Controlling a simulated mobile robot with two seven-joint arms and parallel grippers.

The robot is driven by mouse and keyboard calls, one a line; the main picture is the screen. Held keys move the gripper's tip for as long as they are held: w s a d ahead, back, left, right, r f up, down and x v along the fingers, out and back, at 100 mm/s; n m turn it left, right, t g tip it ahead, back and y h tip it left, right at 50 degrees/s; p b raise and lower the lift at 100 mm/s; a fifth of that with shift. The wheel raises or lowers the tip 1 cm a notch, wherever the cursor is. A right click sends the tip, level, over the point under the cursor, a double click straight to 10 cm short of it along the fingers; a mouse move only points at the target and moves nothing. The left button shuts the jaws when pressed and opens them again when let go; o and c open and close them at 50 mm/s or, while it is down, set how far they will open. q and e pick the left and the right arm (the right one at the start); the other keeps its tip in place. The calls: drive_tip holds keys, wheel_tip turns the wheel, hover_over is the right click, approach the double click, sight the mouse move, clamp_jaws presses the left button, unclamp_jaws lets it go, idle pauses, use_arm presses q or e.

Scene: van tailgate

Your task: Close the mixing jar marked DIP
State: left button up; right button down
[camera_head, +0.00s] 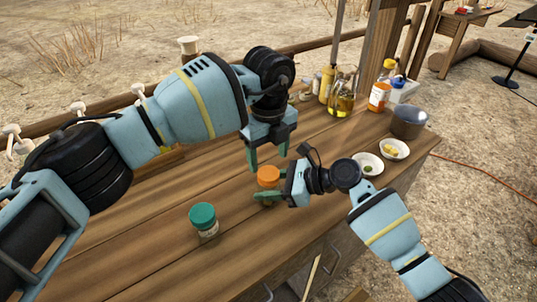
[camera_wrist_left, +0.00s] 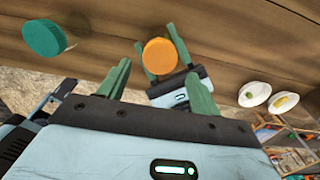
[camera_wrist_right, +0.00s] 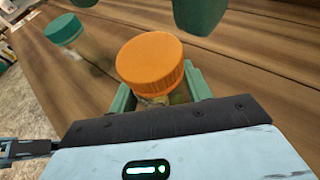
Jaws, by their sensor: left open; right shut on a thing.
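A jar with an orange lid (camera_head: 268,176) stands on the wooden counter. My right gripper (camera_head: 270,192) is shut on this jar's body below the lid. In the right wrist view the orange lid (camera_wrist_right: 151,62) sits on top of the jar, between the green fingers; I cannot tell how tight it is. My left gripper (camera_head: 267,160) is open and empty just above the lid, fingers pointing down. The left wrist view shows the lid (camera_wrist_left: 159,56) from above, between and beyond the open fingers. A second jar with a teal lid (camera_head: 203,215) stands to the left. No DIP marking is readable.
Two small white bowls (camera_head: 381,163) and a grey pot (camera_head: 408,122) stand at the right of the counter. Oil bottles (camera_head: 342,97) and an orange-labelled bottle (camera_head: 379,95) stand at the back. The counter around the teal-lidded jar is clear.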

sight(268, 173)
use_arm(q)
wheel_tip(268, 173, up, 4)
drive_tip(key=shift+f, duration=0.25)
drive_tip(key=shift+f, duration=0.15)
drive_tip(key=shift+f, duration=3.9)
drive_tip(key=c, duration=0.8)
drive_tip(key=o, duration=0.9)
